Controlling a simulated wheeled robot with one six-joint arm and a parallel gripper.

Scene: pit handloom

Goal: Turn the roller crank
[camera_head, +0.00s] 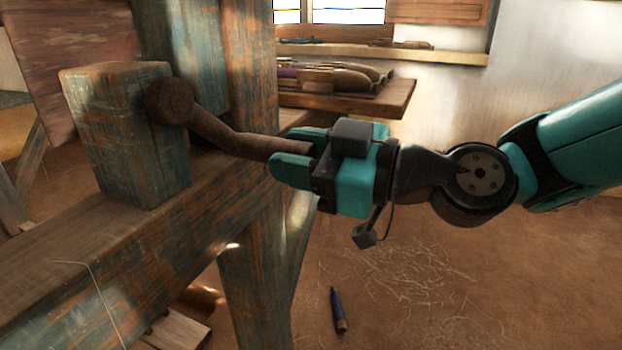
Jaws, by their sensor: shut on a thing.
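The roller crank (235,139) is a dark brown, rusty bent handle. Its round hub (170,101) sits at the side of a worn blue-green wooden post (122,140) on the loom frame. From the hub the arm slopes down to the right, then the grip part runs nearly level to the right. My gripper (292,157), teal and black, comes from the right and is shut on the end of the crank handle. The fingers hide the handle's tip.
The loom's thick wooden beam (150,245) runs below the crank, with a leg (255,285) under it. Behind is a wooden shelf (390,100) with several shuttle-like pieces. The floor at right is mostly clear apart from loose fibres.

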